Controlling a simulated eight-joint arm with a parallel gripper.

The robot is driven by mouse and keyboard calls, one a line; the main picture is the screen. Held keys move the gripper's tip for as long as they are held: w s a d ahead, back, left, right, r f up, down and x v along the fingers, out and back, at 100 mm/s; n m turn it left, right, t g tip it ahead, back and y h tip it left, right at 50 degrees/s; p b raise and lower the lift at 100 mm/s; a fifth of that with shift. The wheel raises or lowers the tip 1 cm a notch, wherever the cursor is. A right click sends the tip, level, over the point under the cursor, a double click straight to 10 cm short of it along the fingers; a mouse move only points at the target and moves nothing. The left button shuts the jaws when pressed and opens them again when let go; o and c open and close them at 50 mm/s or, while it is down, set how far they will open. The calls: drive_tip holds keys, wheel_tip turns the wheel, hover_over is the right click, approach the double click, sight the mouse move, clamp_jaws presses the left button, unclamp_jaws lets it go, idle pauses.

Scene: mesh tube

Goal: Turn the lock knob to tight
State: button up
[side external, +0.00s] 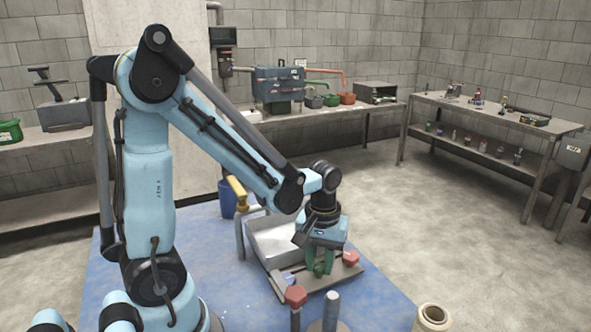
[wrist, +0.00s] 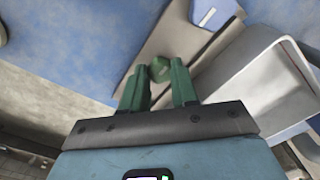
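A small green knob (wrist: 160,70) with a faceted top sits on a flat brown-grey board (wrist: 178,42). My gripper (wrist: 158,64) points down at it, one green finger on each side. In the wrist view the knob shows between the fingertips, with narrow gaps beside it, so the fingers look open and not clamped. In the side view my gripper (side external: 319,262) is low over the board (side external: 338,276), with the green knob (side external: 319,269) between the finger ends. Whether a finger touches it is too small to tell. No tight marking can be read.
Red knobs stand close by, one at the board's right end (side external: 350,258) and one in front (side external: 295,296). A grey post (side external: 331,308) rises in front. A metal tray (side external: 272,240) and a yellow-topped tap (side external: 237,190) are behind. The blue mat (side external: 375,300) is clear at right.

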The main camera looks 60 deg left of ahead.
clamp_jaws()
drive_tip(key=m, duration=0.3)
drive_tip(key=shift+m, duration=0.4)
drive_tip(key=m, duration=0.4)
drive_tip(key=shift+m, duration=0.3)
drive_tip(key=m, duration=0.4)
drive_tip(key=shift+m, duration=2.8)
